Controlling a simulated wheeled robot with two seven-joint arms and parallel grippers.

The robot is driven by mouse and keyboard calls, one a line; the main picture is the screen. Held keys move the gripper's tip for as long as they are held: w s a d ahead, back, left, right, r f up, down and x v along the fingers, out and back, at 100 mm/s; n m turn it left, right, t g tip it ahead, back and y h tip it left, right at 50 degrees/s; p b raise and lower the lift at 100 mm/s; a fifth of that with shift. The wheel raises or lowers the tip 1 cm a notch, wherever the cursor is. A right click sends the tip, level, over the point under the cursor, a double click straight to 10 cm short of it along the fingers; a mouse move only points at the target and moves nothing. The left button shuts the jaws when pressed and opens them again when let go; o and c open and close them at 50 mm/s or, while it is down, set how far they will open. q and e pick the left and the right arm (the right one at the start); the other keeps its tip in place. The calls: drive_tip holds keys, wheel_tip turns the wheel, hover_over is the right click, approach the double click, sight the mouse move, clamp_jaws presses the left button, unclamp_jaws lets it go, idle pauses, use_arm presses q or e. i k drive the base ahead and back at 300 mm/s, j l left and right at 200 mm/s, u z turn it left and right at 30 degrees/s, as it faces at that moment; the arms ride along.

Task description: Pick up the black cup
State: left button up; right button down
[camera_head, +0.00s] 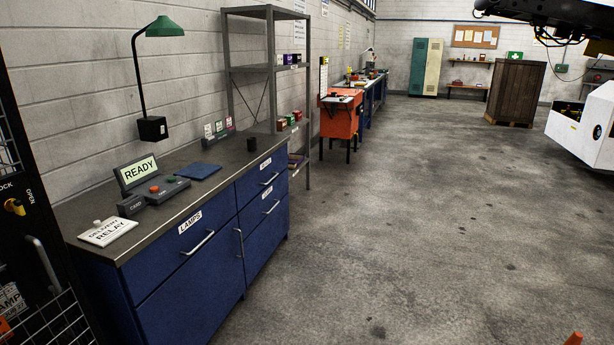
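The small black cup (251,144) stands upright on the dark top of the blue workbench (226,156), near its far right end. A blue flat pad (198,171) lies to its left on the same top. Neither of my grippers shows in the head view, so the cup stands free with nothing touching it.
The bench also holds a READY display box (138,171), a DELIVERY RELAY card (107,231) and a green lamp (165,28). A metal shelf (270,69) stands just beyond it. A black mesh cage (40,250) is at near left.

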sight(251, 142)
drive_tip(key=i, duration=1.9)
